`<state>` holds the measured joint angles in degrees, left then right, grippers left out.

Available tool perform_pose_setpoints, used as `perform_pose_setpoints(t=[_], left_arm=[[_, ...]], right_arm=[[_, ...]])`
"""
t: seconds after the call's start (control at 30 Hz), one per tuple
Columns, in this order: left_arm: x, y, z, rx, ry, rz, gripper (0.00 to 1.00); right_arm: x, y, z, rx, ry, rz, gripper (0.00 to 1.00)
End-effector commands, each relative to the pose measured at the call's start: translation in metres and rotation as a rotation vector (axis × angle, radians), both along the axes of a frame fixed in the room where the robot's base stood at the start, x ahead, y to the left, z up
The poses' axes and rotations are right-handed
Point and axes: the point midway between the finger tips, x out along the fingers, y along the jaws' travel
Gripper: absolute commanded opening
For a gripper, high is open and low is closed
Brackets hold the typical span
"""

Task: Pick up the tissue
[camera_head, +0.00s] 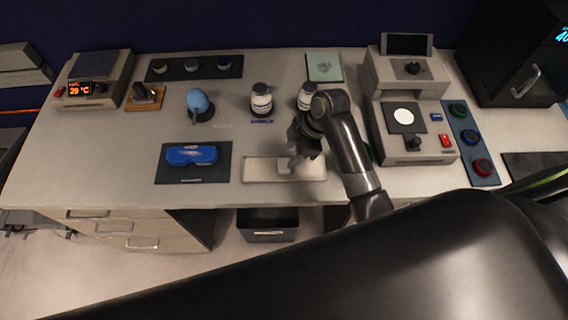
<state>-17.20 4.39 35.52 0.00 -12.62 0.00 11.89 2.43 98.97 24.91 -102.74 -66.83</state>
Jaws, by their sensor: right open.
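A pale, shallow tray (258,170) lies near the front edge of the table. A small whitish piece (285,166) in it, partly under my gripper, looks like the tissue, though it is too small to tell surely. My right gripper (292,160) points down over the tray, its fingers open, close to this piece. I cannot tell whether the fingers touch it. A pale green square sheet (323,66) lies at the back of the table. My left gripper is not in view.
A blue case (191,155) lies on a dark mat left of the tray. Two labelled jars (261,101) (306,95) and a blue egg-shaped object (198,103) stand behind. A control box (430,147) is at the right. A dark bin (267,226) stands below the table's front edge.

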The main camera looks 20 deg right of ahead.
Motion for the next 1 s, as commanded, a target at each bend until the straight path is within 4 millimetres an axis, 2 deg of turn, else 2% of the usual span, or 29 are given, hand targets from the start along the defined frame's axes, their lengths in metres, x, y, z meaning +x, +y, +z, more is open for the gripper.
perform_pose_setpoints(t=[0.17,0.3,0.5,0.8,0.83,1.0], left_arm=[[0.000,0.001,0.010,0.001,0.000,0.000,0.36],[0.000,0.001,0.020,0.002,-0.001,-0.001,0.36],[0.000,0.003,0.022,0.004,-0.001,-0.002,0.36],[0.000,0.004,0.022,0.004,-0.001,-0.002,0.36],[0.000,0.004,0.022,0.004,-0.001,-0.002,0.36],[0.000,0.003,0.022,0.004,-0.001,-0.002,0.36]], right_arm=[[0.000,0.005,-0.010,0.002,0.003,-0.002,0.45],[0.000,0.011,-0.026,0.002,0.004,0.000,0.45],[0.002,0.018,-0.045,0.001,0.000,-0.001,0.45],[0.003,0.019,-0.049,0.000,-0.001,0.000,0.45],[0.003,0.019,-0.049,0.000,-0.001,0.000,0.44],[0.003,0.018,-0.049,0.000,-0.001,0.000,0.22]])
